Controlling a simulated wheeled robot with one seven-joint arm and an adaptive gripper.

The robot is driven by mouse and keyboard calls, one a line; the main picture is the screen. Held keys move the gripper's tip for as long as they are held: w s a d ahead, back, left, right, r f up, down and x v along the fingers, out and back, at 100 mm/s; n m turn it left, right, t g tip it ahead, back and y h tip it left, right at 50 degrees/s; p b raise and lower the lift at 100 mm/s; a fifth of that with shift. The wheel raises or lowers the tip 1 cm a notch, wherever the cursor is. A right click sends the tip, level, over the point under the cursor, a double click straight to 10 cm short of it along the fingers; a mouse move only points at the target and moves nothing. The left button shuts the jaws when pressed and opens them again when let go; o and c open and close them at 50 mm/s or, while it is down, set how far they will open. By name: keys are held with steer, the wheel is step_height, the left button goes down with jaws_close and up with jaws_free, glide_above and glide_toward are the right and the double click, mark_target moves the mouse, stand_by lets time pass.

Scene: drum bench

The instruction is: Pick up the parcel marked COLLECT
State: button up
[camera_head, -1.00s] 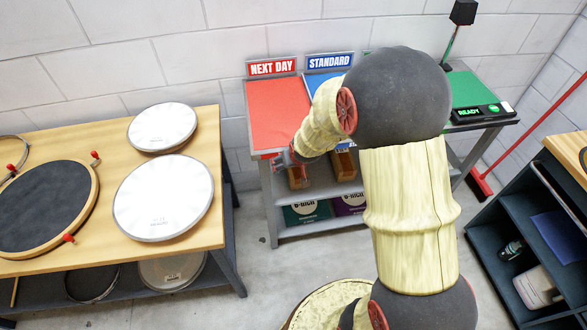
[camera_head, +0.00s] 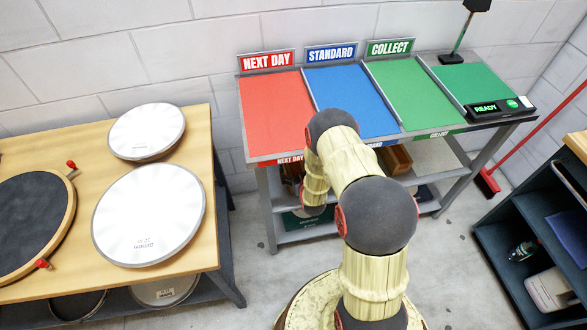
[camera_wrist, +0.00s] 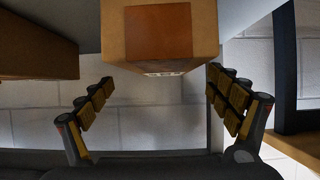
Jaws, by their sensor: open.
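No parcel with a readable COLLECT mark shows. In the wrist view a cardboard parcel (camera_wrist: 215,30) with a brown patch lies ahead of my gripper (camera_wrist: 160,76); its lower edge reaches between the tips of the spread fingers. I see no finger touching it. A pale strip with print on its edge is too small to read. A second brown parcel (camera_wrist: 35,48) is at the upper left. In the head view a brown parcel (camera_head: 396,159) lies on the shelf under the sorting bench. My gripper is mostly hidden there behind my arm.
The sorting bench has red NEXT DAY (camera_head: 272,115), blue STANDARD (camera_head: 350,95) and green COLLECT (camera_head: 415,90) bays, all empty. A READY box (camera_head: 490,108) stands at its right. A drum table (camera_head: 190,255) is at left, a dark shelf unit (camera_head: 500,235) at right.

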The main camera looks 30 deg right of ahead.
mark_target(295, 165)
steer(key=b+x, duration=0.1)
steer(key=x, duration=0.2)
steer(key=f+b+x, duration=0.1)
steer(key=shift+w+a+f+b, duration=0.15)
steer(key=shift+w+a+b, duration=0.05)
steer(key=shift+b, duration=0.1)
steer(key=shift+w+d+f, duration=0.1)
steer(key=shift+w+d, duration=0.05)
steer(key=shift+w, duration=0.25)
steer(key=c, duration=0.3)
steer(key=c, duration=1.6)
steer(key=shift+c, duration=0.6)
steer(key=shift+r, duration=0.25)
